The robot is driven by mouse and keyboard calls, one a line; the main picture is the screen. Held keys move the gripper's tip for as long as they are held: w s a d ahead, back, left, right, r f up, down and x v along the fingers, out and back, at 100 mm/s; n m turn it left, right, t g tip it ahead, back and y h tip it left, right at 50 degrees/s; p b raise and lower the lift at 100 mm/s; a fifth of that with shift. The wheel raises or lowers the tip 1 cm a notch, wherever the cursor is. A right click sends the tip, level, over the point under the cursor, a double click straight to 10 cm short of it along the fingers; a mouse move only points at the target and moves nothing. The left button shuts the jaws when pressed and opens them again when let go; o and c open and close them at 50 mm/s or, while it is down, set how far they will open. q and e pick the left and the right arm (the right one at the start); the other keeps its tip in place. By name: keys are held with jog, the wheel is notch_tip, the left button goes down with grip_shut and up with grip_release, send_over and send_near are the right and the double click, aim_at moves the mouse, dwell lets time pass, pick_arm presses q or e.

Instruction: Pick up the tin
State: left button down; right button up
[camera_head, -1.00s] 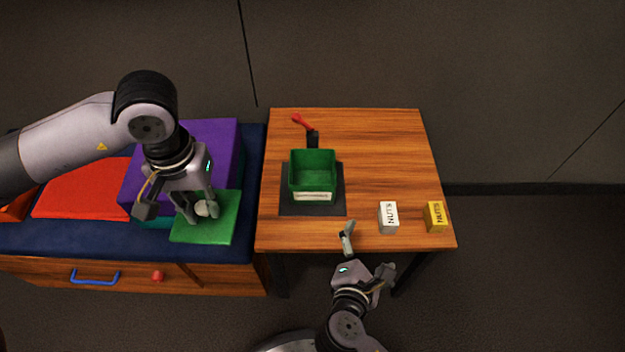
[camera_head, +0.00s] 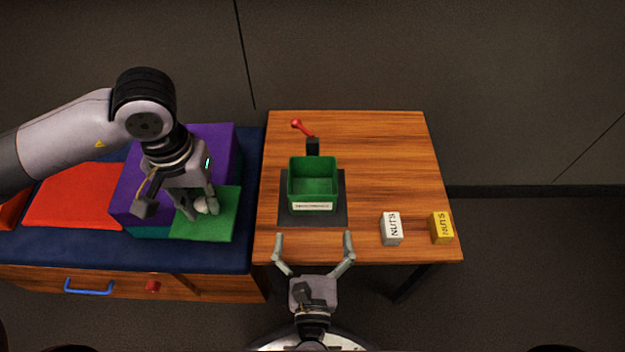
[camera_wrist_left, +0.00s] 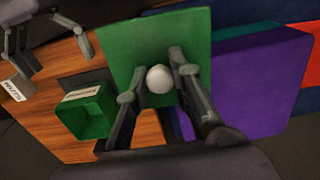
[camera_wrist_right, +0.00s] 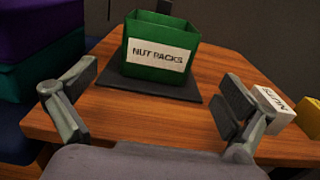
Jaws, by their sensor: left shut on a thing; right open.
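I cannot single out a plain tin. A green open-topped bin (camera_head: 313,187) labelled "NUT PACKS" stands upright on a dark mat (camera_head: 337,216) on the wooden table. It also shows in the right wrist view (camera_wrist_right: 158,72). My right gripper (camera_head: 313,242) is open and empty at the table's front edge, its fingers spread toward the bin and apart from it. My left gripper (camera_head: 199,207) is shut on a white ball (camera_wrist_left: 159,79) at a green panel (camera_head: 224,222). The left wrist view shows the ball between its fingertips.
A white nuts box (camera_head: 391,229) and a yellow nuts box (camera_head: 441,229) stand at the table's front right. A red-tipped lever (camera_head: 302,128) is behind the bin. A purple block (camera_head: 222,150) and red panel (camera_head: 72,196) lie left. The table's right rear is clear.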

aim_at(312, 204)
pick_arm(q)
jog(key=shift+f+b, duration=0.45)
jog(key=shift+f, duration=0.05)
pick_arm(e)
jog(key=w, duration=0.5)
jog(key=shift+w+a, duration=0.1)
jog(key=shift+w, duration=0.15)
pick_arm(q)
jog(key=shift+f+b, duration=0.7)
pick_arm(e)
jog(key=shift+w, duration=3.1)
jog(key=c, duration=0.8)
